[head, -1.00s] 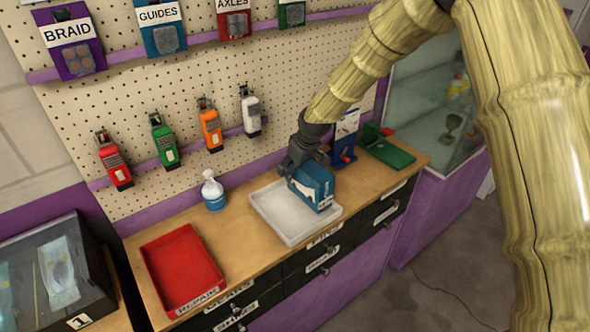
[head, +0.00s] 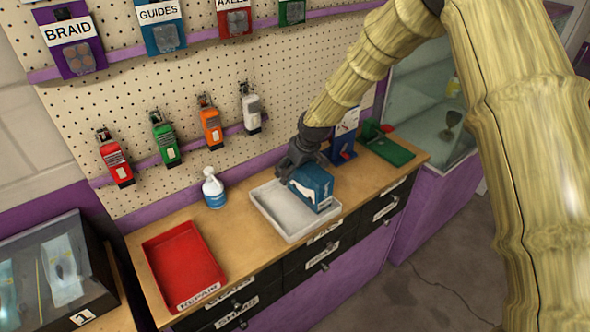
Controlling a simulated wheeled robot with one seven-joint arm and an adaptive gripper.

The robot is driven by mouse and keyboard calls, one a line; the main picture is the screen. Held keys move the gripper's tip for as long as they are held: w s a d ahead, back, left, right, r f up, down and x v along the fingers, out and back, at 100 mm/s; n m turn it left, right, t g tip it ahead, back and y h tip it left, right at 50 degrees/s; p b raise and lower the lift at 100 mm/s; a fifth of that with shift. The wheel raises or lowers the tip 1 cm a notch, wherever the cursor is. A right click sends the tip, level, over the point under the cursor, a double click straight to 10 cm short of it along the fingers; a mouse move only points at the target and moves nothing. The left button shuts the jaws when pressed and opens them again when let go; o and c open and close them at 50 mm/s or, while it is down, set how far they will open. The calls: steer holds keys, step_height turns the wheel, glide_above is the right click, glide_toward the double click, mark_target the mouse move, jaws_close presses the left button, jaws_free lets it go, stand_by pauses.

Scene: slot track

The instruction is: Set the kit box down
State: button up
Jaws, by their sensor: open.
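The kit box is a blue box (head: 314,187) with a white patch on its side. It stands upright in the right part of the white tray (head: 268,212) on the wooden counter. My gripper (head: 291,171) is open at the box's upper left end, close against it. Whether the fingers touch the box cannot be told, and the fingertips are partly hidden.
A red REPAIR tray (head: 182,262) and a spray bottle (head: 213,188) stand to the left on the counter. A blue stand (head: 343,148) and a green board (head: 390,150) are to the right. Hand controllers hang on the pegboard behind. Bare counter (head: 240,235) lies between the trays.

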steer(key=shift+r, duration=0.2)
steer(key=b+v, duration=0.3)
steer(key=v, duration=0.8)
steer(key=shift+s+d+r, duration=0.1)
steer(key=shift+s+r, duration=0.05)
steer(key=shift+r, duration=0.25)
